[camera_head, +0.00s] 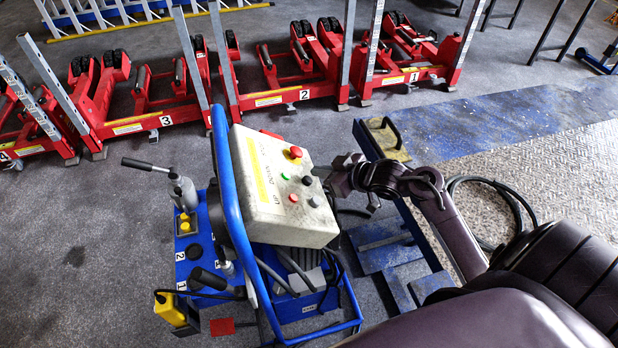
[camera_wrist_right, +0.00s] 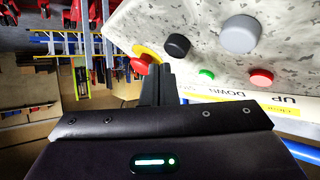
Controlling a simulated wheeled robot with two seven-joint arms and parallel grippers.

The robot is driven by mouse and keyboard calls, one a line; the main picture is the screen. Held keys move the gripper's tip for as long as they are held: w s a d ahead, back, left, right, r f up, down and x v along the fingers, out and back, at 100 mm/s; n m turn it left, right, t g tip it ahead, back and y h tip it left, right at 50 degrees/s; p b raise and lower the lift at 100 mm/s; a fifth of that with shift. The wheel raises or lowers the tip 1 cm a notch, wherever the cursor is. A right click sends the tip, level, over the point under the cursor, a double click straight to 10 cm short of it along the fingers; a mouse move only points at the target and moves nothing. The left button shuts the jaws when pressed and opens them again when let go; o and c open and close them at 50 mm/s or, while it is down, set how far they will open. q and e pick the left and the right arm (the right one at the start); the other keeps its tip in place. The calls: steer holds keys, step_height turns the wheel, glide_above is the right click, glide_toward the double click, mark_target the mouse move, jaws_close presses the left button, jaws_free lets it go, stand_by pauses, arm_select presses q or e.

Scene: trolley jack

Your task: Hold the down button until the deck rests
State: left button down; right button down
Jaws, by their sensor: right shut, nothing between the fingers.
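The pale control box (camera_head: 272,215) tilts on a blue trolley. It carries a red mushroom button (camera_head: 295,152), a black button (camera_head: 307,180), a grey button (camera_head: 314,201), and small green and red lamps. The printed word DOWN lines up with the black button; UP lines up with the grey one. My right gripper (camera_head: 326,173) is shut and empty, beside the black button. In the right wrist view its fingers (camera_wrist_right: 157,85) reach between the mushroom button and the black button (camera_wrist_right: 177,46); I cannot tell whether they touch. I cannot identify the deck. My left gripper is not in view.
The blue trolley frame (camera_head: 229,190) curves around the box's left side. Red numbered jacks (camera_head: 297,92) stand behind. A worn metal plate (camera_head: 560,165) and a black cable (camera_head: 515,210) lie right.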

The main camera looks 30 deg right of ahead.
steer(key=shift+a+f, duration=0.1)
steer(key=shift+a+f, duration=0.15)
steer(key=shift+f, duration=0.1)
steer(key=shift+a+f, duration=0.4)
steer(key=shift+f, duration=0.05)
stand_by(2.0)
steer(key=shift+d+r, duration=0.1)
steer(key=shift+r, duration=0.05)
stand_by(1.0)
steer(key=shift+d+r+p, duration=0.35)
steer(key=shift+r+p, duration=0.2)
steer(key=shift+p, duration=0.2)
steer(key=shift+d, duration=0.15)
steer(key=shift+r, duration=0.1)
